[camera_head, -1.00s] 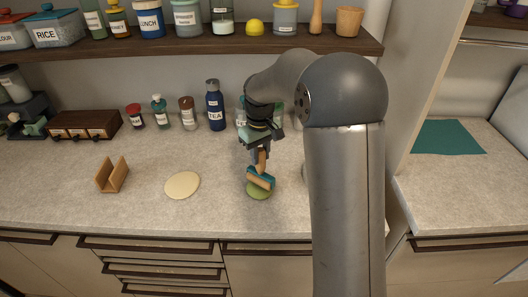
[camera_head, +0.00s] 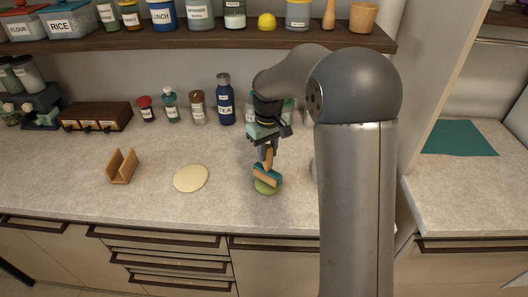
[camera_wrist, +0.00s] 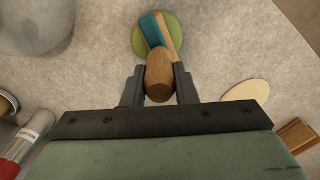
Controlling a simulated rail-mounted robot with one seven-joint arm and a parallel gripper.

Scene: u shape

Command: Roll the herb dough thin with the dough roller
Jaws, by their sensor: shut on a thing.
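The herb dough (camera_head: 268,187) is a green round on the counter, partly covered by the roller; it also shows in the wrist view (camera_wrist: 143,44). The dough roller (camera_head: 265,176) has a wooden handle (camera_wrist: 159,72) and a teal and tan head that lies over the dough. My gripper (camera_head: 268,146) is shut on the roller's handle, above the dough. In the wrist view, my gripper's fingers (camera_wrist: 159,88) sit on both sides of the handle. I cannot tell how hard the roller presses on the dough.
A pale flat dough round (camera_head: 191,179) lies left of the green one. A wooden holder (camera_head: 122,166) stands further left. Bottles and jars, with a blue tea bottle (camera_head: 225,100), line the wall behind. The counter's front edge is close in front of the dough.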

